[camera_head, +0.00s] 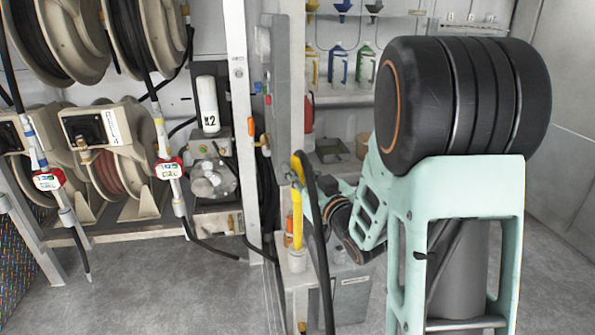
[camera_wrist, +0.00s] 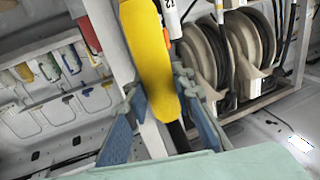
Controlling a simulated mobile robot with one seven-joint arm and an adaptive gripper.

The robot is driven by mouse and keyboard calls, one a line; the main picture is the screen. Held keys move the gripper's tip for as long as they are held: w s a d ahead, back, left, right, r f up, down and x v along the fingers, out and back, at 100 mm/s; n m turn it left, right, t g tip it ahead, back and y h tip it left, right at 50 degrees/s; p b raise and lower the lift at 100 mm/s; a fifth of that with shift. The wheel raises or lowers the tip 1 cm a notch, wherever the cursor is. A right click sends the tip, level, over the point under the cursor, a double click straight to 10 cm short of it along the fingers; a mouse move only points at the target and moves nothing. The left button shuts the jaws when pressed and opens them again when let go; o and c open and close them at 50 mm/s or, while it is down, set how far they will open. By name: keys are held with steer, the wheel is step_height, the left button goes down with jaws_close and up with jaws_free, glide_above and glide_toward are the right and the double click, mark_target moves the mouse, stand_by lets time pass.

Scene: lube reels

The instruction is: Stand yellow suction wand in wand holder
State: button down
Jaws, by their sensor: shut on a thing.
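The yellow suction wand (camera_head: 298,228) stands close to upright in the middle of the head view, with a black hose along its right side. My gripper (camera_head: 297,180) is shut on its upper part. In the wrist view the wand (camera_wrist: 150,55) runs between the two blue-grey fingers of my gripper (camera_wrist: 158,92). A pale cup-like holder (camera_head: 297,263) is directly below the wand in the head view. The wand's lower end meets the holder's top there; I cannot tell how deep it sits inside.
Hose reels (camera_head: 118,175) fill the left side, with hanging nozzles (camera_head: 168,168) in front. A white post (camera_head: 240,120) stands left of the wand. A shelf (camera_head: 350,98) with coloured jugs is behind. A grey box (camera_head: 352,298) is by the holder. The floor at lower left is clear.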

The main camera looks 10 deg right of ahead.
steer(key=shift+f+b, duration=0.3)
steer(key=shift+b, duration=0.25)
stand_by(0.4)
steer(key=c, duration=1.6)
jaws_free()
steer(key=shift+s, duration=0.1)
steer(key=v, duration=0.7)
steer(key=shift+s+d, duration=0.1)
steer(key=shift+s, duration=0.05)
